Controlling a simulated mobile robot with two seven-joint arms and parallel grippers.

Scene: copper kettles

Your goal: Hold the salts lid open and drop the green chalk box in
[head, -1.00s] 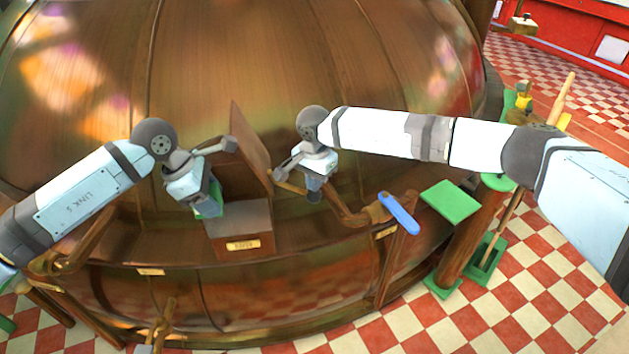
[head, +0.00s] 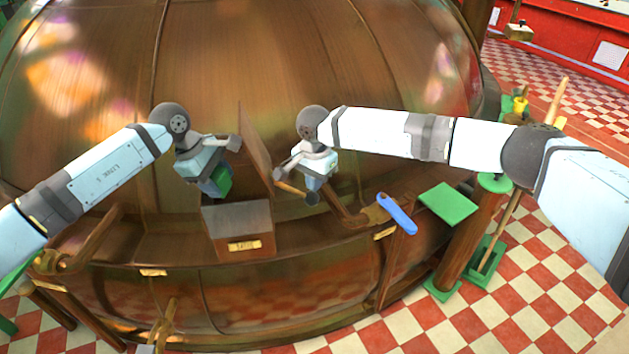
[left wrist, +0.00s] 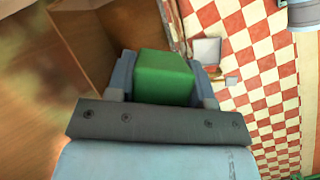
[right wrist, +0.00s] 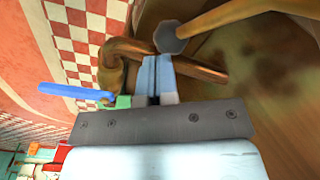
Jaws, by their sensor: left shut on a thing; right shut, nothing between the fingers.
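The salts box (head: 238,245) is a wooden box with a brass label on the front of the copper kettle. Its brown lid (head: 256,142) stands tilted up at the back right. My left gripper (head: 217,186) is shut on the green chalk box (head: 224,181), above and slightly left of the salts box. The chalk box shows between the fingers in the left wrist view (left wrist: 163,75). My right gripper (head: 315,190) is shut and empty, to the right of the lid, close to a wooden rod (head: 290,187) with a dark knob. Contact there is unclear.
A blue handle (head: 397,213) on a copper pipe (head: 350,212) lies right of the right gripper. A green square plate (head: 449,202) is further right. The kettle (head: 240,50) curves up behind both grippers. Checkered floor (head: 530,295) is at the lower right.

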